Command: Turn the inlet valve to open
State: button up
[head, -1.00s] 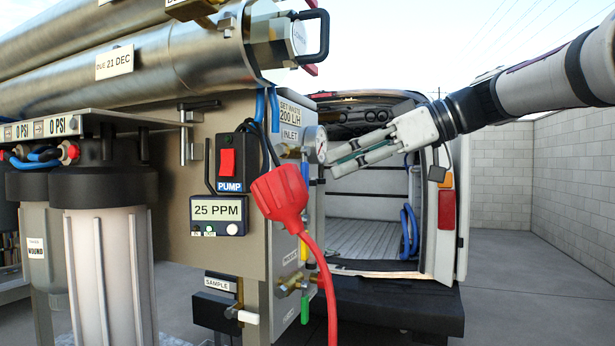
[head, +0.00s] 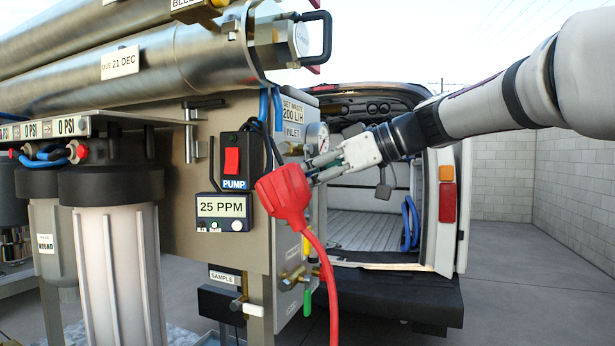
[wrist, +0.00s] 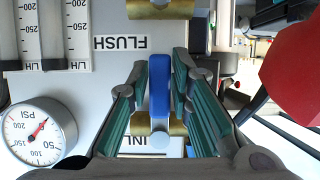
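The inlet valve has a blue lever handle (wrist: 160,85) on a brass body (wrist: 177,125) on the side panel, by a partly covered label reading "INL" in the wrist view. My gripper (wrist: 161,62) is open, its green-padded fingers on either side of the blue handle with narrow gaps. I cannot tell whether the fingertips touch it. In the head view my gripper (head: 318,168) reaches the panel from the right, below the INLET label (head: 293,132).
A red plug (head: 283,195) on a red cable hangs in front of the panel, close to my fingers. A pressure gauge (wrist: 40,132) sits beside the valve. A FLUSH label (wrist: 134,43) lies beyond it. The open van (head: 375,210) stands behind with free paving to the right.

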grip_shut()
jog(key=shift+w+b, duration=0.1)
jog(key=shift+b, duration=0.4)
jog(key=b, duration=0.3)
jog(key=w+n+t+b, duration=0.1)
jog(key=b, duration=0.1)
jog(key=shift+d+f+n+b, duration=0.2)
jog(key=shift+n+b, duration=0.1)
jog(key=shift+b, duration=0.1)
jog(key=shift+w+d+r+n+t+b, duration=0.2)
jog(key=shift+w+r+n+t+b, duration=0.85)
jog(key=shift+b, duration=2.2)
jog(key=shift+s+d+r+n+t+b, duration=0.15)
jog(key=shift+n+t+b, duration=0.55)
jog(key=shift+n+b, duration=1.75)
jog(key=shift+w+d+r+n+t+b, duration=0.2)
jog(key=shift+w+r+n+t+b, duration=0.5)
jog(key=shift+b, duration=3.35)
jog(key=shift+s+f, duration=0.15)
jog(key=shift+f, duration=0.05)
